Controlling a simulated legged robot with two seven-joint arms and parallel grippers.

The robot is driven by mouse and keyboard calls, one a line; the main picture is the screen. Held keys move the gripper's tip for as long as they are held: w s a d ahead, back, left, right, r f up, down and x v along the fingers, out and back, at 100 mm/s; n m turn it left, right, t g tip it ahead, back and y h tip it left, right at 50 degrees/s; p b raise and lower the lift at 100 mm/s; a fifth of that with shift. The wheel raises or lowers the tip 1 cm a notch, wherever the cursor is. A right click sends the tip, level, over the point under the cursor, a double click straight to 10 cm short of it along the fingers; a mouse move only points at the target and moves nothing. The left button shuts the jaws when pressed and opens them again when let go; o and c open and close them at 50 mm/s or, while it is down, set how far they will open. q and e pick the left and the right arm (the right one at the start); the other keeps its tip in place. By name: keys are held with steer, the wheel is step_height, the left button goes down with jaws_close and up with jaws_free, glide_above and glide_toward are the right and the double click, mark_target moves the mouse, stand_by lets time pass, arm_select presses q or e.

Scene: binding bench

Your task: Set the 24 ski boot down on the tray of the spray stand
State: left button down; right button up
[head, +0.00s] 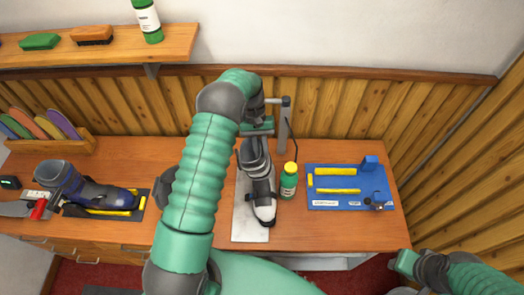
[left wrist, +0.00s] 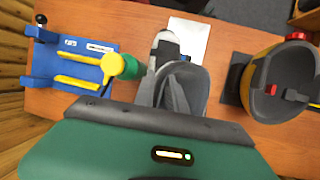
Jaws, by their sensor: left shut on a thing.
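The ski boot (head: 258,180) is grey with a white toe and stands upright, toe towards me. No number is readable on it. It is over the pale tray (head: 250,232) of the spray stand (head: 285,125); I cannot tell whether its sole touches. My left gripper (head: 257,128) is shut on the boot's cuff at the far side. In the left wrist view the grey cuff (left wrist: 182,88) opens in front of the gripper, with part of the tray (left wrist: 192,36) beyond. My right gripper (head: 404,262) is low at the right, away from the boot; its jaw state is unclear.
A green bottle with a yellow cap (head: 288,182) stands close right of the boot. A blue fixture (head: 325,199) lies farther right. A purple boot (head: 95,194) stands at left. A yellow-and-grey object (left wrist: 262,85) is mostly behind my left arm in the head view.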

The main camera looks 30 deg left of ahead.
mark_target(241, 155)
arm_select(q)
steer(key=shift+s+a+f, duration=0.15)
steer(key=shift+s+f, duration=0.1)
steer(key=shift+s+a, duration=0.25)
steer(key=shift+a, duration=0.25)
steer(key=shift+s+a, duration=0.25)
steer(key=shift+a, duration=0.2)
arm_select(e)
steer(key=shift+s+a, duration=0.1)
steer(key=shift+a, duration=0.05)
arm_select(q)
steer(key=shift+s+a, duration=0.15)
steer(key=shift+a, duration=0.15)
steer(key=shift+s+a+r, duration=0.1)
steer(key=shift+s+a, duration=0.1)
steer(key=shift+a, duration=0.4)
steer(key=shift+s+a, duration=0.2)
steer(key=shift+a, duration=0.35)
steer(key=shift+s+a, duration=0.4)
steer(key=shift+a, duration=0.25)
arm_select(e)
steer(key=shift+w+a, duration=0.15)
steer(key=shift+w, duration=0.1)
